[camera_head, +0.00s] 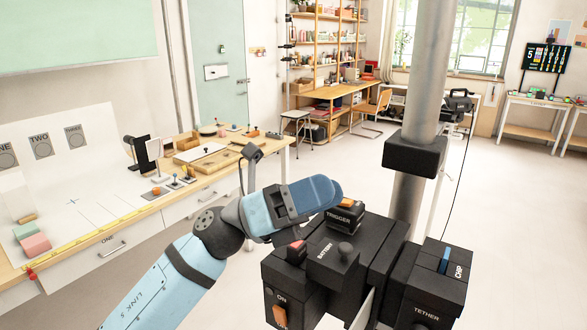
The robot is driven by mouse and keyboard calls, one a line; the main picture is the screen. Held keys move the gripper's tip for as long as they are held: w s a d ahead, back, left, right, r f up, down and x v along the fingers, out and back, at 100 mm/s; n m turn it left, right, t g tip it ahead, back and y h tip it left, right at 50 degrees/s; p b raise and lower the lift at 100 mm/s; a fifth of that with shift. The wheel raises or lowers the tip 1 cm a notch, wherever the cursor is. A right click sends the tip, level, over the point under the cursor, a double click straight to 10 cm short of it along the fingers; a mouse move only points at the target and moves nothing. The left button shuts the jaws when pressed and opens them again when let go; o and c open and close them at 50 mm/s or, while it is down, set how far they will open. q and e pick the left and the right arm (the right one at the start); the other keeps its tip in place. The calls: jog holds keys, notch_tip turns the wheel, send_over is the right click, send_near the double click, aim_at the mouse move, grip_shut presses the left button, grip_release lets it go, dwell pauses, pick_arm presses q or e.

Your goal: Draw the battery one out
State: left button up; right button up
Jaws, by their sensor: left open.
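The battery module (331,264) is a black block with a "BATTERY" label and a dark round knob on top. It sits in a black unit at the lower right. My left gripper (325,191), at the dark blue end of my light blue left arm, is above and slightly behind the battery module in the picture, apart from its knob. Its jaws are open, though the fingers are hard to make out from this side. I see nothing held. My right gripper is not in view.
Beside the battery are a trigger block (345,214), a red-topped part (296,251), an orange "ON" switch (280,315), and CHIP (456,264) and TETHER (425,308) modules. A grey column (430,70) rises behind. A long workbench (95,215) stands left; open floor lies beyond.

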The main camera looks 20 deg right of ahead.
aim_at(297, 243)
pick_arm(q)
jog(key=s+d+m+g+y, duration=0.2)
jog(key=s+d+m+y, duration=0.2)
jog(key=m+y, duration=0.5)
jog(key=w+m+t+y, duration=0.1)
jog(key=t+y, duration=0.1)
jog(key=y, duration=0.1)
jog(key=w+a+f+m+t+y, duration=0.1)
jog(key=w+t+y, duration=0.1)
jog(key=y, duration=0.1)
jog(key=w+a+m+t+y+b, duration=0.1)
jog(key=t+y, duration=0.1)
jog(key=t, duration=0.1)
jog(key=shift+w+f+m+y, duration=0.3)
jog(key=shift+w+m+y, duration=0.05)
jog(key=shift+m+y, duration=0.05)
jog(key=w+a+r+t+y, duration=0.3)
jog(key=w+a+t+y, duration=0.1)
notch_tip(297, 243, down, 13)
jog(key=p, duration=0.2)
jog(key=shift+d+f+p, duration=0.1)
jog(key=shift+f+p, duration=0.05)
jog(key=shift+p, duration=0.15)
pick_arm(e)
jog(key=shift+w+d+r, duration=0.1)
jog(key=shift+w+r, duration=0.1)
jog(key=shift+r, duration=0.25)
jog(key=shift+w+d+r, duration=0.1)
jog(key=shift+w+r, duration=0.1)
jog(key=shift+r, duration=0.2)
